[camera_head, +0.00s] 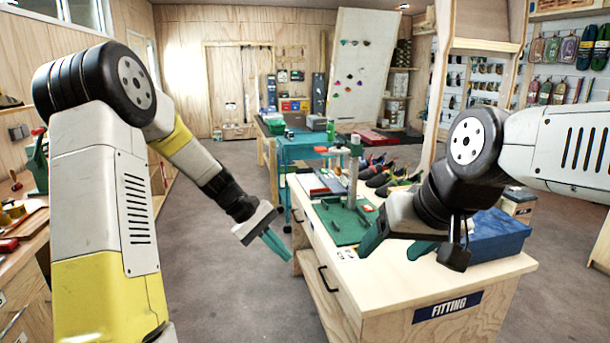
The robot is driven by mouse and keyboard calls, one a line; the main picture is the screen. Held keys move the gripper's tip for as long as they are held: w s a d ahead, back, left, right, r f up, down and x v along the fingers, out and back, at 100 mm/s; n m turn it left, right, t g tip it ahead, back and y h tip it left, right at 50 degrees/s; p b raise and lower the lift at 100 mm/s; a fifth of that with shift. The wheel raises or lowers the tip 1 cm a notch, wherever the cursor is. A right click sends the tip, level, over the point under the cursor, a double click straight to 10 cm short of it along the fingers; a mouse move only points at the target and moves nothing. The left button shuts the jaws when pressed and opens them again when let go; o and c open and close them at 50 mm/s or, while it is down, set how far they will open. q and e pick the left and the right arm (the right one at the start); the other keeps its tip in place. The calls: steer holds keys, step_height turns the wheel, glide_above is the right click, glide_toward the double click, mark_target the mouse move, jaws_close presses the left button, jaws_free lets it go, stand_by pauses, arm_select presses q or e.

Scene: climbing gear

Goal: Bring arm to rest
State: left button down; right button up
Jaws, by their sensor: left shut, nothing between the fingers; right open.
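My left gripper (277,245) is shut and empty. It hangs in the air over the floor, just left of the fitting bench (480,288), with its teal fingers pointing down and to the right. My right gripper (398,243) is open and empty above the front part of the bench. One of its teal fingers reaches toward the green mat (345,235), and its arm comes in from the right. The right gripper and wrist hide part of the bench top.
A blue box (495,238) stands on the bench's right side. A green-and-grey post (354,172) rises from the mat. Several shoes (395,178) lie at the back of the bench. A teal cart (300,150) stands behind. Grey floor (225,290) is clear on the left.

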arm_select(q)
steer(key=s+a+r+m+t+y, duration=0.3)
steer(key=s+r, duration=0.4)
steer(key=s, duration=0.3)
steer(key=s+a+r+m+t+y, duration=0.2)
steer(key=s+a+r+m+t, duration=0.1)
steer(key=s+r, duration=0.5)
steer(key=shift+s+a+r+m+t+y, duration=0.3)
steer(key=shift+s+a+m+t+y, duration=0.15)
steer(key=shift+s+a, duration=0.85)
steer(key=shift+s+d, duration=0.1)
